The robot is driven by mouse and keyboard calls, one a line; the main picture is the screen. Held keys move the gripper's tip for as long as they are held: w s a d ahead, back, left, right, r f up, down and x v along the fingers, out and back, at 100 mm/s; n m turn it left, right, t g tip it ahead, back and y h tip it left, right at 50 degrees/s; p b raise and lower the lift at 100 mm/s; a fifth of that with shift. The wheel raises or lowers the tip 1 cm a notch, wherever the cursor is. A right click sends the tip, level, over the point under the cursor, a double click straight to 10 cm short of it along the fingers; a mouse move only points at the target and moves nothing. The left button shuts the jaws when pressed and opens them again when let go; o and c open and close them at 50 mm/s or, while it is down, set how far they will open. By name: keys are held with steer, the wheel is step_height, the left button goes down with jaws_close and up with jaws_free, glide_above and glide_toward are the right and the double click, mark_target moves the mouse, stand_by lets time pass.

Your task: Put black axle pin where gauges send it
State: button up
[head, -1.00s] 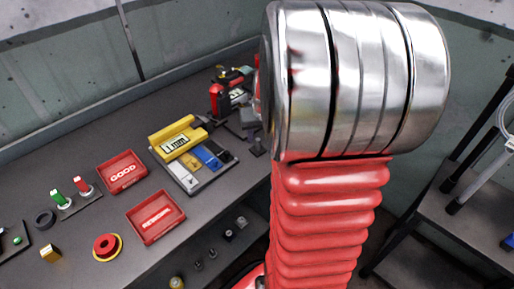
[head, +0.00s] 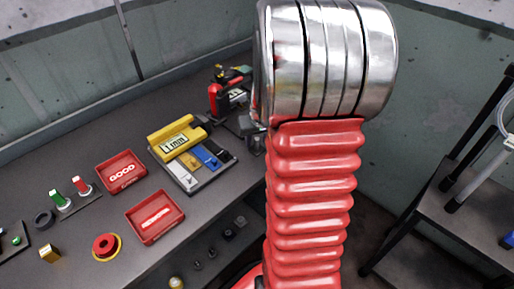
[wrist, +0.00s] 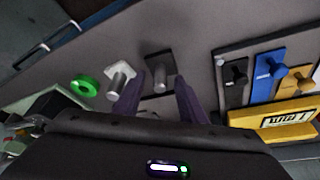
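In the wrist view, a dark square plate with a grey-ended dark pin (wrist: 160,77), which looks like the black axle pin, lies ahead of my gripper (wrist: 160,85). The two dark purple fingers stand apart on either side of it, and I see no grip on it. A red tray marked GOOD (head: 121,184) and a second red tray (head: 170,230) with blurred white lettering lie left of the board.
In the wrist view, a pale pin on a light plate (wrist: 119,79) and a green ring (wrist: 86,88) lie left of the dark plate. A black-framed table stands at right.

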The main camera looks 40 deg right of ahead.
stand_by(0.4)
jaws_close()
stand_by(0.4)
